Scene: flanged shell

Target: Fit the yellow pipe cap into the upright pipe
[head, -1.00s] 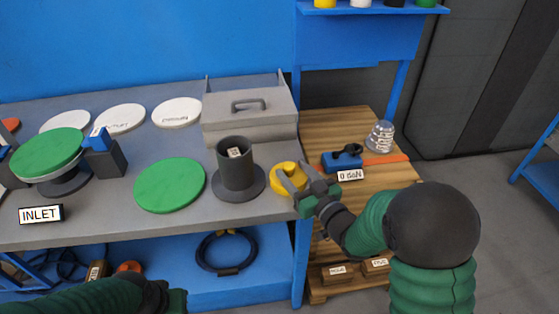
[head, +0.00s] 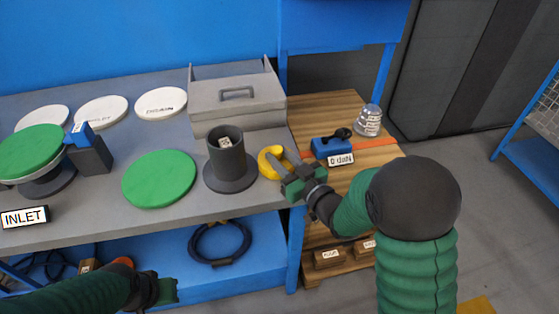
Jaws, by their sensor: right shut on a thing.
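The yellow pipe cap (head: 266,164) is at the right edge of the grey bench, just right of the upright pipe. My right gripper (head: 283,164) is shut on the cap, and its fingers hide part of it. I cannot tell whether the cap touches the bench. The upright pipe (head: 229,167) is a dark grey open tube on a round flange, with a small pale label at its mouth. The cap is apart from the pipe and lower than its rim. My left gripper (head: 165,291) is at the bottom left, in front of the bench; its fingers are not clear.
A green disc (head: 159,179) lies left of the pipe. A grey toolbox (head: 237,101) stands behind it. A blue tool (head: 332,147) and a clear dome (head: 368,121) are on the wooden table at right. White discs (head: 101,112) lie at the back left.

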